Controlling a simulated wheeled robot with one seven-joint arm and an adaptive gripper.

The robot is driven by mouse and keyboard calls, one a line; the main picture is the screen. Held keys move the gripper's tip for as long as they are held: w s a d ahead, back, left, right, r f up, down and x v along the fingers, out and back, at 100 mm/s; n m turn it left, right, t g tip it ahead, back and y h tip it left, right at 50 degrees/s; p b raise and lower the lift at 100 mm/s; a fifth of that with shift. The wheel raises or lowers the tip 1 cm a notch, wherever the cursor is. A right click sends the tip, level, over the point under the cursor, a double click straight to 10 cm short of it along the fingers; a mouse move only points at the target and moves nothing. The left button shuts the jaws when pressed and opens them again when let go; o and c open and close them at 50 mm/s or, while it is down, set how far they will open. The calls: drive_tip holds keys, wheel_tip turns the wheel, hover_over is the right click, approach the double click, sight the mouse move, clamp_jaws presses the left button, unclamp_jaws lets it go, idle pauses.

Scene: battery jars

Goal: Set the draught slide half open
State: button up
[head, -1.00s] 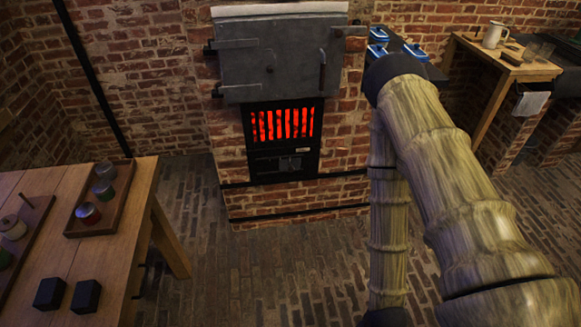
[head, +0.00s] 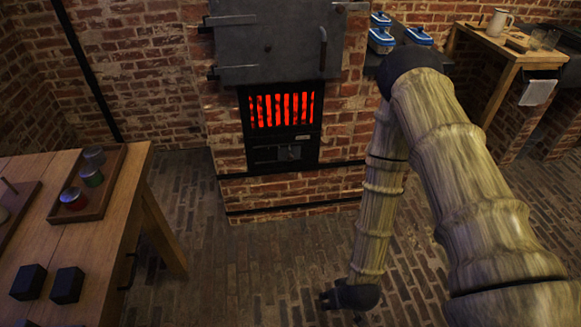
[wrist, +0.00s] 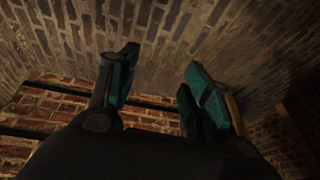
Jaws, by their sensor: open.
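The draught slide (head: 283,154) is a dark panel low on the furnace front, under the glowing red grate (head: 282,110). A small grey handle (head: 289,153) shows near its middle. How far the slide stands open is too small to tell. My gripper (head: 328,300) hangs low over the brick floor, in front of the furnace and to the right of the slide, well apart from it. In the wrist view my gripper (wrist: 162,76) is open, its two teal-padded fingers spread with nothing between them. The slide cannot be made out in the wrist view.
A grey iron door (head: 275,40) is above the grate. Blue-and-white dishes (head: 381,40) stand on a dark shelf at right. The floor before the furnace is clear.

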drive_tip(key=w+a+f+n+t+y+b, duration=0.1)
drive_tip(key=w+a+f+t+b, duration=0.15)
drive_tip(key=w, duration=0.45)
drive_tip(key=w+a+f+t+b, duration=0.1)
drive_tip(key=w+a+f+b, duration=0.2)
drive_tip(key=w, duration=0.4)
drive_tip(key=n+t+h+b, duration=0.1)
drive_tip(key=t+b, duration=1)
drive_tip(key=b, duration=1.2)
approach(290, 159)
drive_tip(key=w+b, duration=0.2)
drive_tip(key=w, duration=0.2)
drive_tip(key=w+b, duration=0.1)
drive_tip(key=w, duration=0.4)
drive_tip(key=shift+a+f+b, duration=0.1)
drive_tip(key=shift+a+b, duration=0.1)
drive_tip(key=shift+b, duration=0.15)
drive_tip(key=shift+w+a, duration=0.1)
drive_tip(key=shift+w, duration=0.9)
drive_tip(key=shift+c, duration=0.5)
clamp_jaws()
